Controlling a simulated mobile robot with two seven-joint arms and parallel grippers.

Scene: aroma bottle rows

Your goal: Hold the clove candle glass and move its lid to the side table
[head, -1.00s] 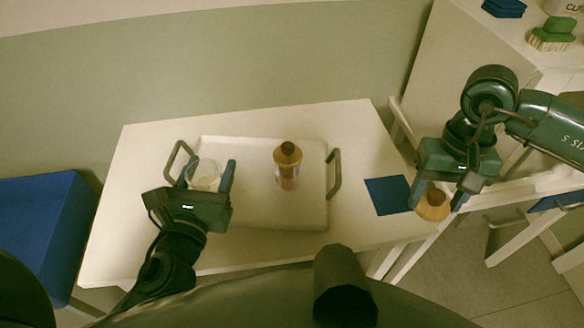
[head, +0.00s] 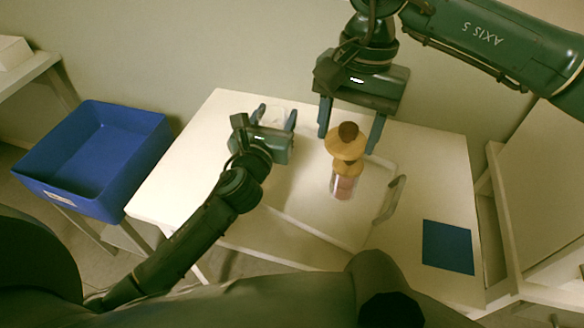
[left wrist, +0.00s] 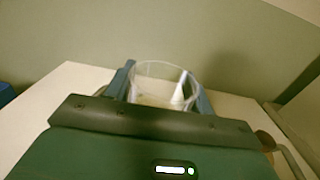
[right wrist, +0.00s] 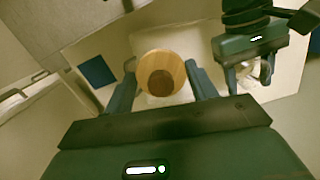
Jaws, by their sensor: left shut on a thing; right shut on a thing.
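The clear candle glass (head: 275,116) is between the fingers of my left gripper (head: 275,120), at the tray's far left end. In the left wrist view the glass (left wrist: 160,80) looks upright and open at the top, with pale contents. The round wooden lid (head: 342,147), with a dark brown knob, is gripped by my right gripper (head: 350,130). In the head view it overlaps the top of an amber bottle (head: 343,183); I cannot tell the height gap. The right wrist view shows the lid (right wrist: 153,62) level between the fingers, away from the glass.
A white tray (head: 315,225) with handles lies on the white table (head: 452,172). A blue mat (head: 447,247) lies bare on the table's right part. A blue bin (head: 100,150) stands at the left. Another pale piece of furniture (head: 545,190) stands at the right.

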